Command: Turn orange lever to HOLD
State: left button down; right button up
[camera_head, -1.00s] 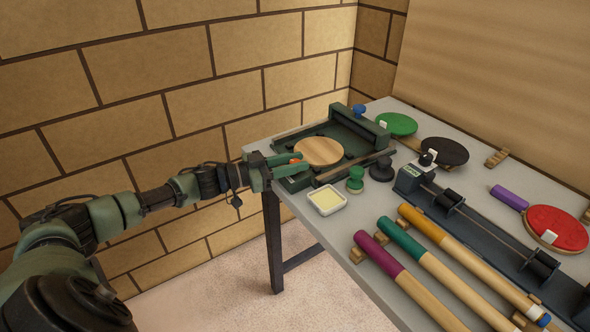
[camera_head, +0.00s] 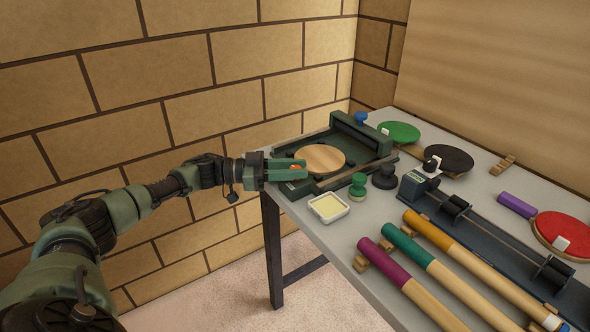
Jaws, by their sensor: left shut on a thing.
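The orange lever (camera_head: 296,167) shows as a small orange tip between the fingers of my left gripper (camera_head: 297,170). The gripper is shut on it at the near left side of a dark green press (camera_head: 355,133). A round wooden disc (camera_head: 320,157) lies in the press, just right of the fingertips. Most of the lever is hidden by the fingers. A small pale label (camera_head: 295,186) shows on the press front below the gripper, too small to read. My right gripper is not in view.
A white dish with yellow content (camera_head: 328,207), a green knob (camera_head: 358,184) and a black knob (camera_head: 385,175) stand in front of the press. A brick wall rises behind the arm.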

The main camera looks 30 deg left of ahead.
pick_arm(q)
jog(key=c, duration=1.1)
grip_release()
jog(key=v, duration=0.7)
jog(key=shift+s+a, duration=0.15)
jog(key=shift+a, duration=0.15)
